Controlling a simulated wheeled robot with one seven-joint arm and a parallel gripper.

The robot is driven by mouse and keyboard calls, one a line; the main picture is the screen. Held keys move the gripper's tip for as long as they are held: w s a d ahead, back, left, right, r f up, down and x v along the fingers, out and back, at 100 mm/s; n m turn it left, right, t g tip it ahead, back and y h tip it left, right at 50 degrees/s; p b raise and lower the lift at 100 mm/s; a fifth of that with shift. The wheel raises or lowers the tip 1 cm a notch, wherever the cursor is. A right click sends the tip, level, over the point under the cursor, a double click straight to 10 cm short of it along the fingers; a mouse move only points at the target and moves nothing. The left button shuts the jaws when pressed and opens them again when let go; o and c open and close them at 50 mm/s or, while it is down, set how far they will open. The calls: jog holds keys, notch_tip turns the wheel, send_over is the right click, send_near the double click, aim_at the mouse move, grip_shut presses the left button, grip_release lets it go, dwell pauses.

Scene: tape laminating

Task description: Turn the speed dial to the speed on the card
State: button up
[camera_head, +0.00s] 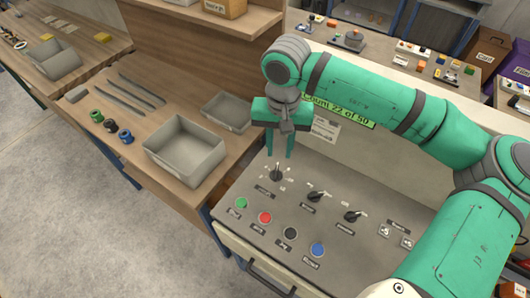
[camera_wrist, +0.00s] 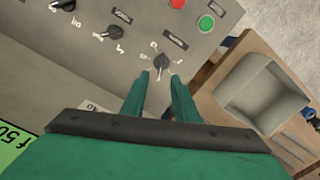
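A grey control panel (camera_head: 223,207) carries three black dials: a left dial (camera_head: 277,174), a middle dial (camera_head: 315,196) and a right dial (camera_head: 352,215). Their labels are too small to read, so I cannot tell which is the speed dial. My gripper (camera_head: 279,155) points down over the left dial, fingers apart and empty. In the wrist view, this dial (camera_wrist: 162,62) shows just beyond and between the two fingertips (camera_wrist: 160,75); contact cannot be told. A white card (camera_head: 325,129) is on the upright panel behind; its print is unreadable.
Green (camera_head: 241,202), red (camera_head: 265,217), black (camera_head: 290,233) and blue (camera_head: 317,249) buttons line the panel's front. A green display (camera_head: 345,112) reads "Count 22 of 50". A grey bin (camera_head: 184,150) stands on the wooden bench to the left. My arm spans the right side.

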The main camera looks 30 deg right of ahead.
aim_at(277, 172)
jog(key=f, duration=1)
jog(key=shift+w+f, duration=0.4)
jog(key=shift+s, duration=0.1)
jog(key=shift+s, duration=0.1)
jog(key=c, duration=0.3)
grip_shut()
